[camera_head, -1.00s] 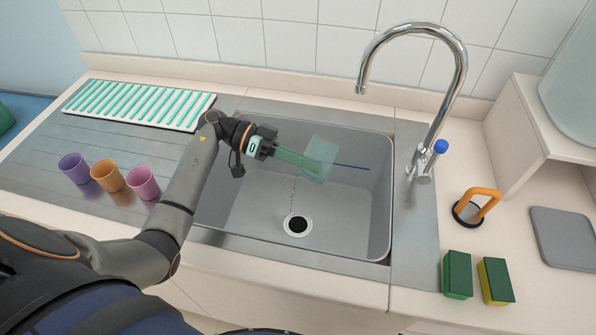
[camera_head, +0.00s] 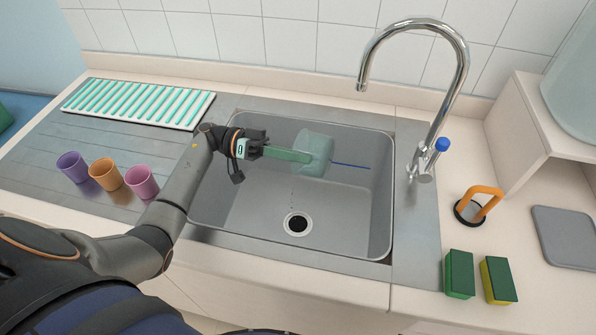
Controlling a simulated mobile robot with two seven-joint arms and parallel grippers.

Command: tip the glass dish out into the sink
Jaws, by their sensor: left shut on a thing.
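The glass dish (camera_head: 316,151), pale green and see-through, is over the back half of the grey sink (camera_head: 345,215). It is turned on its side. My left gripper (camera_head: 290,155) reaches in from the left with long green fingers, shut on the dish at its left side. A thin blue line (camera_head: 350,165) shows just right of the dish; I cannot tell what it is. The drain (camera_head: 297,223) lies in the sink floor in front of the dish. My right gripper is not in view.
A chrome tap (camera_head: 430,150) arches at the sink's right back. A ribbed white rack (camera_head: 138,103) and purple, orange and pink cups (camera_head: 141,182) stand at left. Two green sponges (camera_head: 459,274), an orange-handled tool (camera_head: 484,200) and a grey mat (camera_head: 566,238) are at right.

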